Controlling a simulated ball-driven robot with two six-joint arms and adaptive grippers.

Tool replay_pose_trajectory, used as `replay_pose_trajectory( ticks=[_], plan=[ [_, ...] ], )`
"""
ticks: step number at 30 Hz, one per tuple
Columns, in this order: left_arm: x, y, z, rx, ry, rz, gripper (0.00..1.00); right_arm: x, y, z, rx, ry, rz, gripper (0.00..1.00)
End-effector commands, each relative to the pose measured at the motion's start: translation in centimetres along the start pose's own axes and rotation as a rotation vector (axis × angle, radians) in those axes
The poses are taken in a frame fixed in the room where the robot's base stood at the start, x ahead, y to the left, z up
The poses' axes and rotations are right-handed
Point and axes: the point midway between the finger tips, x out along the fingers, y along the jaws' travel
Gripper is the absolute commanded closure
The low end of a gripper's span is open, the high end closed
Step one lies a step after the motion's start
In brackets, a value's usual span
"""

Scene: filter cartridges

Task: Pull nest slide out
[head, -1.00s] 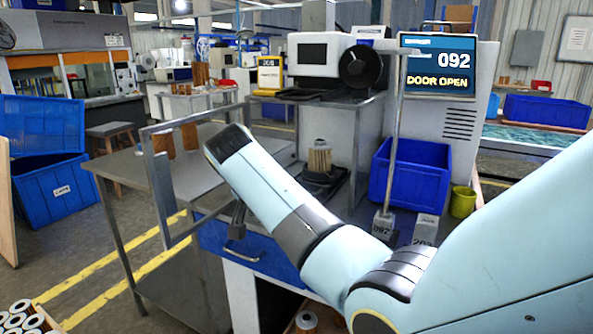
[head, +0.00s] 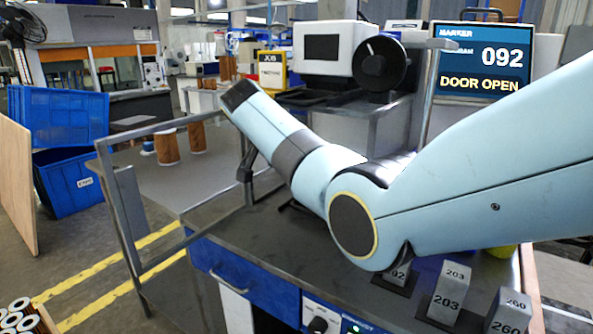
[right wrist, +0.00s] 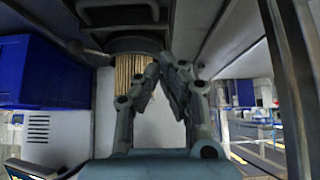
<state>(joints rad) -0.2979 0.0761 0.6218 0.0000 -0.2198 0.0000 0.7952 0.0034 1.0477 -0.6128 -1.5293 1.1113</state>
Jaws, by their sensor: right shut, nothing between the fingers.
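My right gripper (right wrist: 170,65) is shut and empty in the right wrist view. Its fingers overlap the lower edge of a pleated tan cartridge (right wrist: 128,72) in the picture; I cannot tell whether they touch. The cartridge sits against a dark round nest (right wrist: 135,43), and a dark handle-like bar (right wrist: 117,8) shows at the top edge. In the head view the right gripper (head: 246,172) is small and dark beyond my forearm, above the grey bench top. My forearm hides the nest and cartridge there. My left gripper is not in view.
The marker screen (head: 482,62) reads 092, DOOR OPEN. A metal frame (head: 112,205) stands at the left of the bench. Numbered grey blocks (head: 449,290) stand at the front right. A blue drawer (head: 240,275) is below. Brown cartridges (head: 166,147) stand behind the frame.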

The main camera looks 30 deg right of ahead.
Motion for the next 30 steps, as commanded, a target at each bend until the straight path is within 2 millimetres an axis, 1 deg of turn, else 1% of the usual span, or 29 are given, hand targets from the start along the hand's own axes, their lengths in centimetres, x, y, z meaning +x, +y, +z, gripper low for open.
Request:
replay_pose_trajectory(
  ticks=[1,5,9,12,15,19,30],
  plan=[
    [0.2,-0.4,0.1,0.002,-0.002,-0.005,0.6,1.0,0.1,0.1,-0.002,0.0,0.004,1.0],
    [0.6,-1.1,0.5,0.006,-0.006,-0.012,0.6,3.6,0.1,0.0,-0.001,0.0,0.004,1.0],
    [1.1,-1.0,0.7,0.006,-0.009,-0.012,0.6,5.9,0.1,0.1,-0.001,0.0,0.003,1.0],
    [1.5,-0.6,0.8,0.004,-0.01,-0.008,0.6,7.1,0.0,0.1,-0.001,0.0,0.002,1.0],
    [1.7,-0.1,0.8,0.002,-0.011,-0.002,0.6,7.8,0.0,0.1,-0.002,0.0,0.001,1.0],
    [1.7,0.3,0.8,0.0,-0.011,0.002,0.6,8.1,0.1,0.0,-0.001,0.0,0.001,1.0],
    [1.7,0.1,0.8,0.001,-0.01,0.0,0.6,8.0,0.0,0.0,-0.001,0.0,0.0,1.0]
  ],
)
